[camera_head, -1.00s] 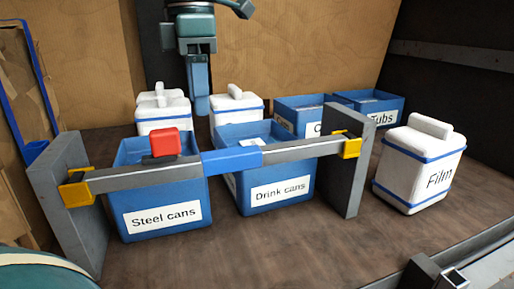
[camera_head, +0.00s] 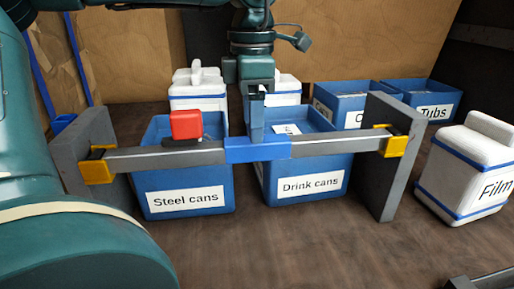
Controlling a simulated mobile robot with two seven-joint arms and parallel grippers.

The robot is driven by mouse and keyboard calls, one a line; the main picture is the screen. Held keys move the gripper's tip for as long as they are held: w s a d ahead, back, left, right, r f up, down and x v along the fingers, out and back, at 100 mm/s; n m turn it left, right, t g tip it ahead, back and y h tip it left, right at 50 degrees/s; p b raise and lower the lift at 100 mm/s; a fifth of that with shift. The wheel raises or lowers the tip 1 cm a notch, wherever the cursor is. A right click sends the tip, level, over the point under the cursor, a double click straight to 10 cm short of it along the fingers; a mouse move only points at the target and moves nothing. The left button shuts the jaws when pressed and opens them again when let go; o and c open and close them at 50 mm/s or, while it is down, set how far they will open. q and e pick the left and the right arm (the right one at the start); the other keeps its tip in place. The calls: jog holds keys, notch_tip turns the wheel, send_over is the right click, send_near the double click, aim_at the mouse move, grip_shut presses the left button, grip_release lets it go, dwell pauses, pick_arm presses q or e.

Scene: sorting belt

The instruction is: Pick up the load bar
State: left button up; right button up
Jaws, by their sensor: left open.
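The load bar (camera_head: 203,155) is a grey bar with a blue middle section (camera_head: 258,150) and a red block (camera_head: 186,125) on its left half. It lies level across two grey uprights, with yellow brackets (camera_head: 97,171) at its ends. My left gripper (camera_head: 256,130) points down over the blue middle section, with its fingertips close above or just behind it. The jaws are open, seen nearly edge-on, so the gap between them is hard to see. I cannot tell whether they touch the bar. My right gripper is not in view.
Blue bins labelled Steel cans (camera_head: 190,178) and Drink cans (camera_head: 330,168) stand right behind the bar. The right upright (camera_head: 405,160) stands near a white Film container (camera_head: 465,165). More bins and white containers stand behind.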

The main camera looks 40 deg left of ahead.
aim_at(257, 148)
pick_arm(q)
notch_tip(257, 148, down, 4)
jog(key=shift+d+f, duration=0.1)
jog(key=shift+f, duration=0.05)
jog(key=shift+c, duration=0.3)
grip_shut()
dwell(0.4)
jog(key=shift+w, duration=0.1)
